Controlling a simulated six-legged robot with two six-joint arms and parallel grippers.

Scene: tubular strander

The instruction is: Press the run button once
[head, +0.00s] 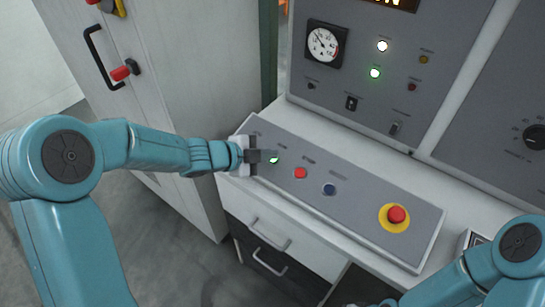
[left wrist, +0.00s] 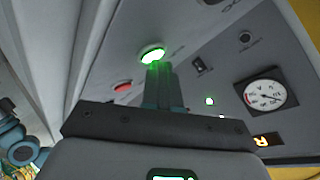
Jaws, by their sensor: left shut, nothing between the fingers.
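A green lit button (head: 274,160) sits on the sloped grey control panel (head: 360,205), with a red button (head: 300,173) and a blue button (head: 329,189) to its right. I take the green one as the run button; its label is too small to read. My left gripper (head: 268,156) is shut and empty, its fingertips at the green button and partly covering it. In the left wrist view the shut fingers (left wrist: 160,72) overlap the lower edge of the glowing green button (left wrist: 152,54). I cannot tell whether they touch it. My right gripper is out of view.
A red emergency-stop button (head: 397,214) on a yellow ring stands at the panel's right end. Behind rises an upright panel with a dial gauge (head: 323,44), a white lamp (head: 382,46) and a green lamp (head: 375,73). A pale cabinet (head: 190,80) stands at left.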

